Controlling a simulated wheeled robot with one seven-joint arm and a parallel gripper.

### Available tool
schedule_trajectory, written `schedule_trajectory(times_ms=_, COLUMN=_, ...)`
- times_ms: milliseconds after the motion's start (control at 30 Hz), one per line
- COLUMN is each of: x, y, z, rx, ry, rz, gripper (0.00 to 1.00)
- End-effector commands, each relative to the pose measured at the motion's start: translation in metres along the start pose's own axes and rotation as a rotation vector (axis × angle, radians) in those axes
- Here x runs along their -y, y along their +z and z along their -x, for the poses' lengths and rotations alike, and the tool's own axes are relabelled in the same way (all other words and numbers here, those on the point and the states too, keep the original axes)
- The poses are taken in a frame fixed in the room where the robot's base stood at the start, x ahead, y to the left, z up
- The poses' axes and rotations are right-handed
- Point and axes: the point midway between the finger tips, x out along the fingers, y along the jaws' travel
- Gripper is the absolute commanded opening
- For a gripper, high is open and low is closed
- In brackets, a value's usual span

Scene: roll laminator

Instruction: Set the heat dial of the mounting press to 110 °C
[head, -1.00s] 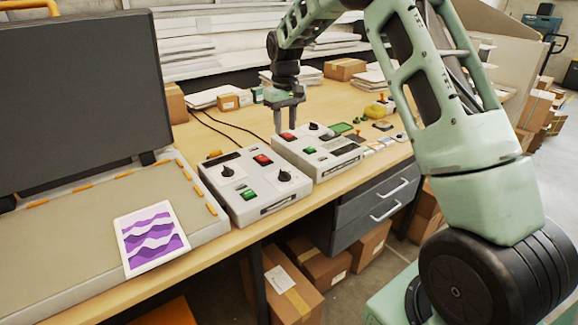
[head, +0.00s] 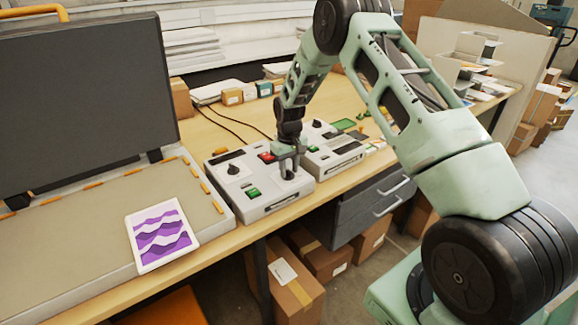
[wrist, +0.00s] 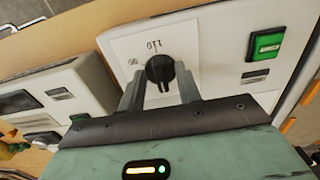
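The control box (head: 232,190) beside the open press (head: 80,230) has two black dials, a red button and a green button. My gripper (head: 289,172) points down over its right dial, mostly hidden in the head view. In the wrist view that black dial (wrist: 160,70) sits between the two fingers of my gripper (wrist: 160,80), with small gaps at its sides. A printed 110 shows above the dial on the white plate (wrist: 125,50), with another number to its left. The dial's bar runs toward my gripper; its pointer mark is too small to read.
A second control box (head: 335,155) stands just right of the first; its edge also shows in the wrist view (wrist: 60,95). The other dial (head: 233,169) is to the left. A purple wave print (head: 161,236) lies on the press bed.

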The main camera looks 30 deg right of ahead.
Motion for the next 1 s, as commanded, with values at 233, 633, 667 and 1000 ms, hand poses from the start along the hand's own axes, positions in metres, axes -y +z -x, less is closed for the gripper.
schedule_trajectory(times_ms=233, x=0.0000, y=-0.0001, z=-0.0002, rx=0.000, ry=0.000, rz=0.000, gripper=0.28)
schedule_trajectory(times_ms=633, x=0.0001, y=-0.0001, z=-0.0002, rx=0.000, ry=0.000, rz=-0.011, gripper=0.00)
schedule_trajectory(times_ms=667, x=0.0002, y=-0.0001, z=-0.0003, rx=0.000, ry=0.000, rz=-0.017, gripper=0.00)
schedule_trajectory(times_ms=1000, x=0.0013, y=-0.0006, z=-0.0017, rx=-0.001, ry=0.000, rz=-0.191, gripper=0.00)
